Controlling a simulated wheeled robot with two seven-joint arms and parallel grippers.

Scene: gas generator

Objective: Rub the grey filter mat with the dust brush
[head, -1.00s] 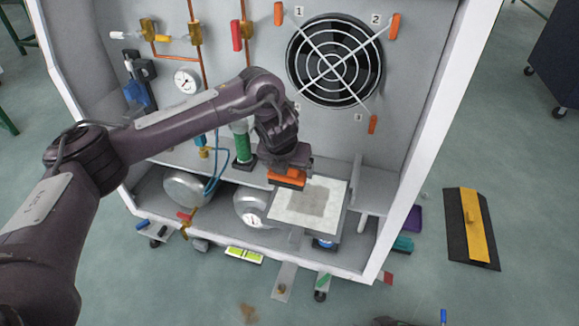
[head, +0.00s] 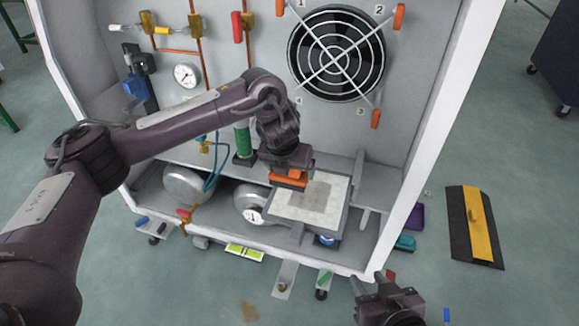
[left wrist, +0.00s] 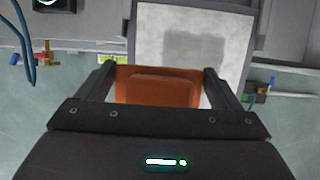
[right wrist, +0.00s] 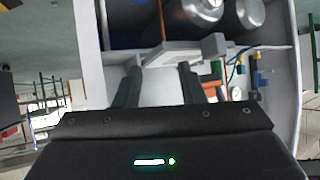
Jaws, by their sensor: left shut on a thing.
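My left gripper (head: 289,172) is shut on the orange dust brush (head: 287,180), which also fills the space between the fingers in the left wrist view (left wrist: 158,88). The filter mat (head: 335,188) is a pale square with a darker grey patch in its middle, lying on a grey tray. The brush is at the mat's left edge in the head view; its underside is hidden, so I cannot tell whether it touches. My right gripper (head: 367,282) is open and empty in front of the cabinet, low in the head view; its fingers stand apart in the right wrist view (right wrist: 160,82).
The cabinet's white right wall (head: 437,100) stands right of the mat. A fan (head: 336,55) and orange clips are on the back panel. Gauges, a green cylinder (head: 244,140) and blue hose are left of the brush. A black and yellow board (head: 474,225) lies on the floor.

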